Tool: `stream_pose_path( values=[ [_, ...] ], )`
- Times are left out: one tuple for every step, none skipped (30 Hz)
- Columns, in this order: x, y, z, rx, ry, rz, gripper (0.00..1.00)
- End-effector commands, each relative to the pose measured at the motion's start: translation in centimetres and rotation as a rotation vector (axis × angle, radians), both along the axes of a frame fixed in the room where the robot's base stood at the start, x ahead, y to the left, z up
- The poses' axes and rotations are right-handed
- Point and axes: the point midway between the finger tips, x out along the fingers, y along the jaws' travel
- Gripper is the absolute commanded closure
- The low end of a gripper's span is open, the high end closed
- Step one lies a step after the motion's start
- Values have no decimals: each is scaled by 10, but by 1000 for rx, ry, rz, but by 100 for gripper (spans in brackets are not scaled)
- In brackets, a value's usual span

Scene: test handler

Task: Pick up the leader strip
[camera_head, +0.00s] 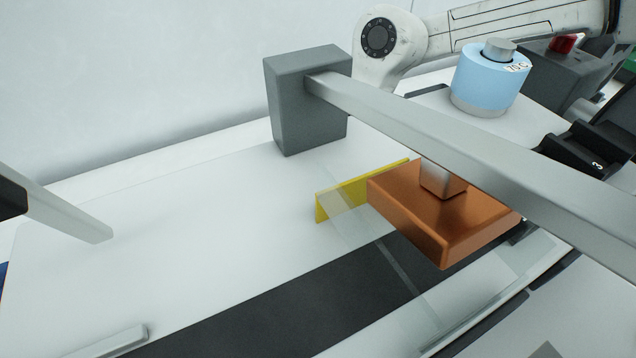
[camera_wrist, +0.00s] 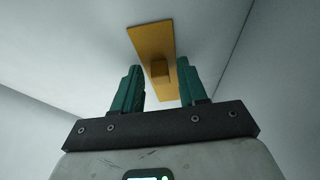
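In the wrist view, an orange-yellow flat strip (camera_wrist: 143,38) with a small raised block (camera_wrist: 160,71) lies ahead of my gripper; it looks like the leader strip. My gripper (camera_wrist: 162,82) has two green fingers, spread apart with the block between them. A narrow gap shows on each side of the block, so the gripper looks open. The gripper does not show in the head view.
The copper block (camera_head: 425,215) hangs under a long grey bar (camera_head: 450,135) fixed to a grey post (camera_head: 305,105). A clear plate lies beneath it, over a dark band (camera_head: 290,315). A light-blue cylinder (camera_head: 490,80) stands at the back right. The white surface at left is mostly clear.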

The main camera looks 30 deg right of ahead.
Motion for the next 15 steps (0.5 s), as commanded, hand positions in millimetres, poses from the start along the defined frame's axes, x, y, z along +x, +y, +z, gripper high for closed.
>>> stream_pose_path(
  values=[
    [0, 0, 0, 0, 0, 0, 74],
    [0, 0, 0, 0, 0, 0, 77],
    [0, 0, 0, 0, 0, 0, 81],
    [0, 0, 0, 0, 0, 0, 83],
    [0, 0, 0, 0, 0, 0, 86],
    [0, 0, 0, 0, 0, 0, 90],
    [0, 0, 0, 0, 0, 0, 93],
    [0, 0, 0, 0, 0, 0, 96],
    [0, 0, 0, 0, 0, 0, 100],
    [0, 0, 0, 0, 0, 0, 100],
    [0, 0, 0, -1, 0, 0, 100],
    [0, 0, 0, -1, 0, 0, 100],
    [0, 0, 0, 0, 0, 0, 100],
    [0, 0, 0, -1, 0, 0, 100],
    [0, 0, 0, -1, 0, 0, 100]
  ],
)
